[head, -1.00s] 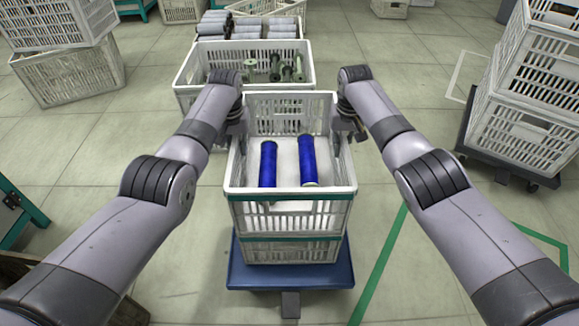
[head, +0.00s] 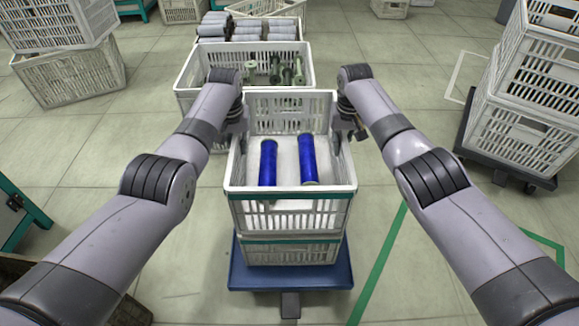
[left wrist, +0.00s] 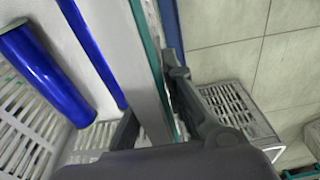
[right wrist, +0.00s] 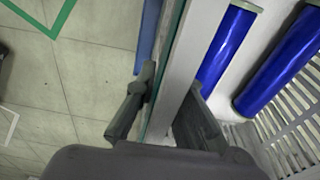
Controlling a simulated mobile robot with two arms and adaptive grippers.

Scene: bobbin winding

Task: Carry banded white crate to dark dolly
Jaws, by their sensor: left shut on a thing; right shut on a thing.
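The white crate with a teal band (head: 290,214) sits at the centre of the head view, holding two blue bobbins (head: 268,163) (head: 308,159). Below it is another teal-banded white crate (head: 290,252) on a blue dolly (head: 240,274); I cannot tell whether there is a gap between the crates. My left gripper (head: 236,122) is shut on the upper crate's left wall, which also shows between its fingers in the left wrist view (left wrist: 146,70). My right gripper (head: 350,124) is shut on the right wall. The dark dolly (head: 512,172) at right carries stacked white crates (head: 522,138).
A white crate with green bobbins (head: 305,52) stands just behind the held crate. Grey rolls (head: 264,28) lie beyond it. Stacked crates (head: 70,75) stand at the back left, a teal frame (head: 20,215) at left. Floor between the blue and dark dollies is clear.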

